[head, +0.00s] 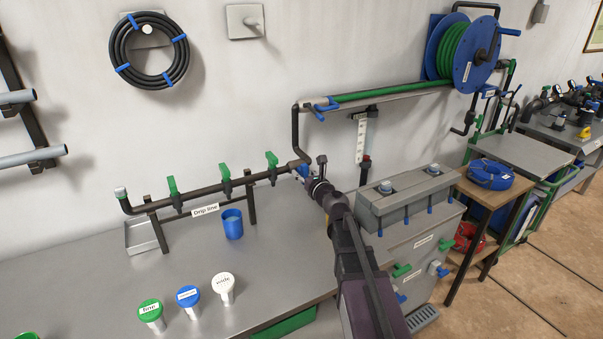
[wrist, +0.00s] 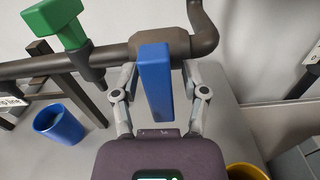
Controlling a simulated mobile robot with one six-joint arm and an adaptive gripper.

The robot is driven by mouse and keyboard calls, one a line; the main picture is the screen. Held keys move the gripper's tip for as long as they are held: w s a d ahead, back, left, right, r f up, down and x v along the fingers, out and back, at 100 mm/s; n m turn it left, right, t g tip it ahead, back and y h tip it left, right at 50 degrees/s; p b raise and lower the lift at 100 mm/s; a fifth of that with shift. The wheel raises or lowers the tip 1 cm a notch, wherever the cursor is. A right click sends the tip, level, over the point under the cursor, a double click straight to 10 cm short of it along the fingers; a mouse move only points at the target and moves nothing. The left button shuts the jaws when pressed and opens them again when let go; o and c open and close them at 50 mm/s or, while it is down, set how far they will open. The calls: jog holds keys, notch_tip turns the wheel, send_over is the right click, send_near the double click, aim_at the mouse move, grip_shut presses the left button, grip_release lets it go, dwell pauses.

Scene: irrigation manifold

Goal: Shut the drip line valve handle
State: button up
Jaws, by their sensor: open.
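The drip line (head: 215,190) is a dark pipe on a stand over the grey bench, with a "Drip line" label below it. At its right end is a blue valve handle (head: 303,171), mostly hidden by my arm in the head view. In the wrist view the blue handle (wrist: 154,82) stands out across the pipe (wrist: 110,57), towards the camera. My gripper (wrist: 161,78) is open, with one finger on each side of the handle. Gaps show between the fingers and the handle; fingertip contact with the pipe behind is unclear. The gripper (head: 318,184) is small in the head view.
Several green-handled taps (head: 225,181) stand along the pipe; the nearest green tap (wrist: 65,28) is left of the gripper. A blue cup (head: 233,224) stands below the pipe. Green, blue and white capped pots (head: 223,285) stand in front. A grey box (head: 405,202) is on the right.

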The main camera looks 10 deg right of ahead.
jog(key=v, duration=1.1)
jog(key=shift+s, duration=0.15)
jog(key=s+a+f+n+g+y+p, duration=0.1)
jog(key=s+a+f+n+g+p, duration=0.3)
jog(key=n, duration=0.6)
jog(key=s+a+f+n+g+y+p, duration=0.1)
jog(key=s+a+n+g, duration=0.3)
jog(key=n, duration=0.6)
jog(key=s+d+f+n+g+h+p, duration=0.1)
jog(key=s+d+n+g+h+p, duration=0.1)
jog(key=s+n+g+h, duration=0.1)
jog(key=s+d+f+n+g+h+p, duration=0.2)
jog(key=s+n+g+h+p, duration=0.1)
jog(key=s+n+g, duration=0.3)
jog(key=shift+s+d+f+n+h, duration=0.25)
jog(key=shift+s+n+h, duration=0.65)
jog(key=shift+n, duration=1.2)
